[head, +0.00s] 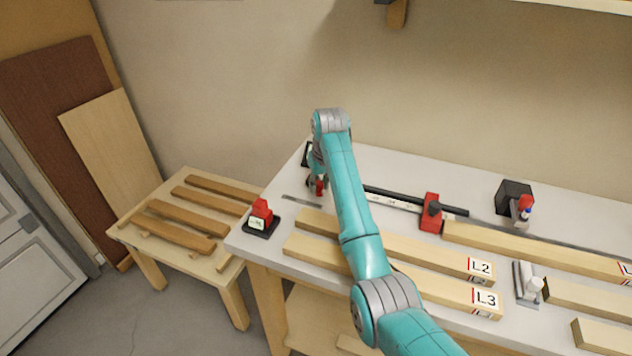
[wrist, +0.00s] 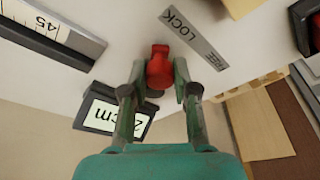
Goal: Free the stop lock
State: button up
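The stop lock's red lever (wrist: 160,68) shows in the wrist view, between the two fingers of my gripper (wrist: 159,85). The fingers stand apart on either side of it, and I see no clear grip on it. In the head view the red lever (head: 320,187) is a small patch at the end of my arm, and my gripper is mostly hidden there behind the arm.
A dark display reading in cm (wrist: 112,117) stands close to my gripper's left finger. A scale rail (head: 400,203) with a red slider (head: 431,212) runs rightward. Wooden pieces marked L2 (head: 440,258) and L3 (head: 450,291) lie in front. A red-topped device (head: 262,216) stands at the bench's left corner.

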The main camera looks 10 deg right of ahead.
jog(key=shift+a, duration=0.15)
jog(key=shift+w+a, duration=0.15)
jog(key=shift+a, duration=0.85)
jog(key=shift+w+a, duration=0.45)
jog(key=shift+a, duration=0.35)
jog(key=shift+w+a, duration=0.7)
jog(key=shift+a, duration=0.05)
